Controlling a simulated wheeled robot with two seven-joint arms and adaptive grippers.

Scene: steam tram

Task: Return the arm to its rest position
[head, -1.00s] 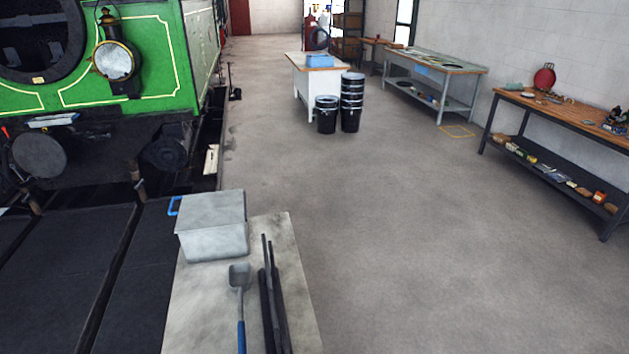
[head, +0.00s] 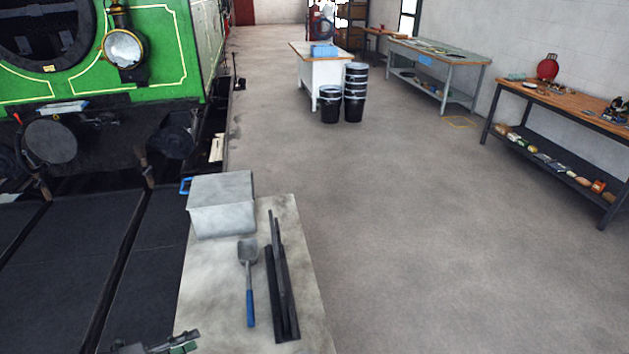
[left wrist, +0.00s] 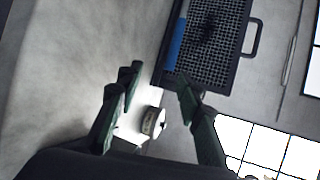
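My left gripper (head: 155,347) shows in part at the bottom edge of the head view, beside the near left corner of the pale bench (head: 205,300). In the left wrist view its two dark green fingers (left wrist: 158,83) stand apart with a clear gap between them. They hold nothing that I can see. A small round labelled object (left wrist: 153,122) shows between the fingers, and I cannot tell how far beyond them it is. Most of the left arm is out of view in the head view. My right gripper is in neither view.
On the bench are a grey box (head: 221,206), a blue-handled shovel (head: 248,270) and dark bars (head: 281,285). A green locomotive (head: 150,50) stands at left. Black buckets (head: 355,95) and a wooden-topped workbench (head: 570,105) stand farther off. The floor at right is clear.

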